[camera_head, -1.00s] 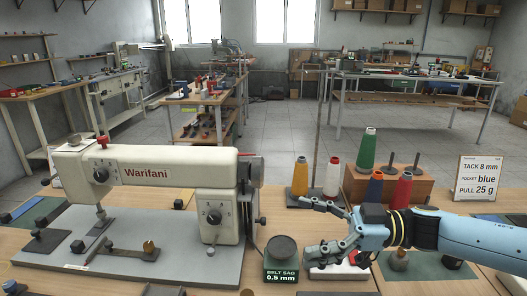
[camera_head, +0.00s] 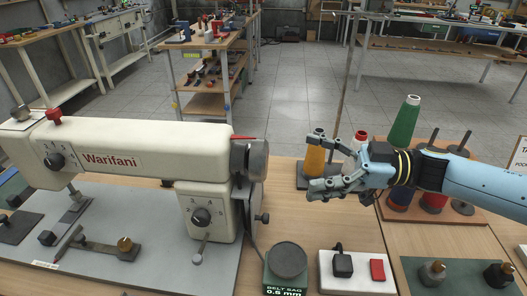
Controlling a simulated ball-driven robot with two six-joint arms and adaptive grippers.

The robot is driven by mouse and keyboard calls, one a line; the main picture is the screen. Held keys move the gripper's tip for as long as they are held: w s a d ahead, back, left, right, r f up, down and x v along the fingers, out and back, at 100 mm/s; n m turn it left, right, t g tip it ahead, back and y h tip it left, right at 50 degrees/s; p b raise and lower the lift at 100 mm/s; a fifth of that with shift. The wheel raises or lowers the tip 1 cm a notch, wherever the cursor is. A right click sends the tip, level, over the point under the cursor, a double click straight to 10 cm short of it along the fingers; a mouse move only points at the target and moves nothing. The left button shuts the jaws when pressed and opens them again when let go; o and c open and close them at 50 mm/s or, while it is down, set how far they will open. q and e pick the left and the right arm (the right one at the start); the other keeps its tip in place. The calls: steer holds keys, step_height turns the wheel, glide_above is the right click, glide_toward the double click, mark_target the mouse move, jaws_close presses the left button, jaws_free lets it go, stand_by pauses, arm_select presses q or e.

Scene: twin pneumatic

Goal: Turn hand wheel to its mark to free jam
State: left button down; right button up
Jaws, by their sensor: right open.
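The cream sewing machine (camera_head: 130,142) marked "Warifani" stands on a grey base plate at the left. Its dark grey hand wheel (camera_head: 250,160) is at the right end of the upper arm. A thin red pointer (camera_head: 229,137) lies on top of the housing beside the wheel. My right gripper (camera_head: 313,162) is to the right of the wheel, at about its height in the picture. Its fingers are open, point left, and hold nothing. They are apart from the wheel in the picture. My left gripper is not in view.
A yellow thread cone (camera_head: 313,160) stands behind my right fingers, and a green cone (camera_head: 403,122) behind that wrist. A round gauge on a "BELT SAG" block (camera_head: 288,262) and a white switch box (camera_head: 345,283) stand on the table in front. Bare table lies between them and the gripper.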

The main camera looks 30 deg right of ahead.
mark_target(267, 159)
steer(key=p+x, duration=0.1)
steer(key=x, duration=0.8)
steer(key=shift+w+a+p, duration=0.2)
steer(key=shift+a+p, duration=0.1)
steer(key=shift+a, duration=0.05)
steer(key=shift+c, duration=0.3)
steer(key=c, duration=1.1)
